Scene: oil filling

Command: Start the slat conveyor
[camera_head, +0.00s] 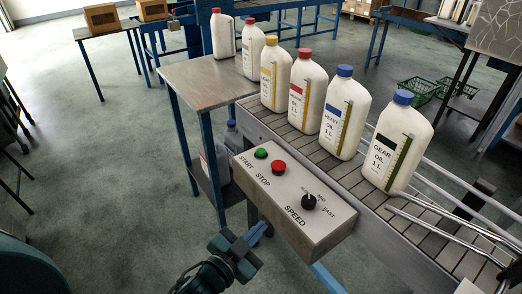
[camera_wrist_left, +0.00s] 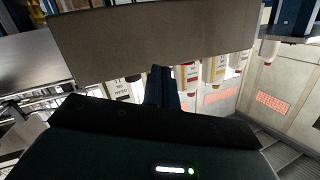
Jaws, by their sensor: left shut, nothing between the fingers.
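The slat conveyor (camera_head: 365,185) runs from the upper middle to the lower right in the head view, with several white oil bottles standing on it. A grey control box (camera_head: 290,195) is fixed to its near side. It carries a green START button (camera_head: 261,153), a red STOP button (camera_head: 279,167) and a black SPEED knob (camera_head: 309,202). My left gripper (camera_head: 263,230) is shut and empty, below and in front of the box and apart from the buttons. In the left wrist view its closed fingers (camera_wrist_left: 162,87) point toward the box's plain face (camera_wrist_left: 150,40); the buttons are hidden there.
A metal-topped table (camera_head: 205,80) stands left of the conveyor, with containers on its lower shelf. Metal guide rails (camera_head: 450,225) edge the conveyor at lower right. Green crates (camera_head: 415,90) lie on the floor behind. Floor at left (camera_head: 90,150) is clear.

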